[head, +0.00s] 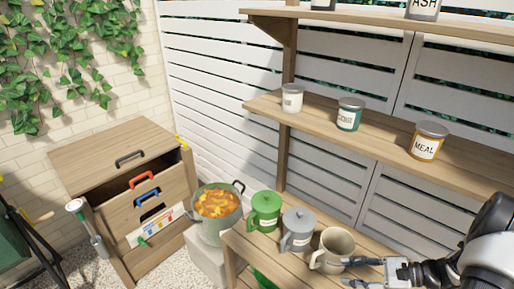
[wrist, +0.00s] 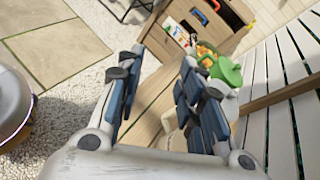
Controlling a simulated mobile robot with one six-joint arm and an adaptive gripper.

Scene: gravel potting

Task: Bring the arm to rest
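My gripper (head: 348,272) is at the lower right of the head view, just right of and in front of a beige mug (head: 333,246) on the wooden bench (head: 240,245). Whether it touches the mug cannot be told. In the wrist view my gripper (wrist: 158,85) has its two fingers spread well apart with nothing between their pads. The beige mug (wrist: 172,122) is partly hidden behind the right finger there. My arm comes in from the right edge of the head view.
A grey lidded mug (head: 297,232) and a green one (head: 264,212) stand left of the beige mug. A pot (head: 219,226) of orange contents stands beyond them. A shelf (head: 385,130) with several cans overhangs the bench. A drawer cabinet (head: 115,155) stands left.

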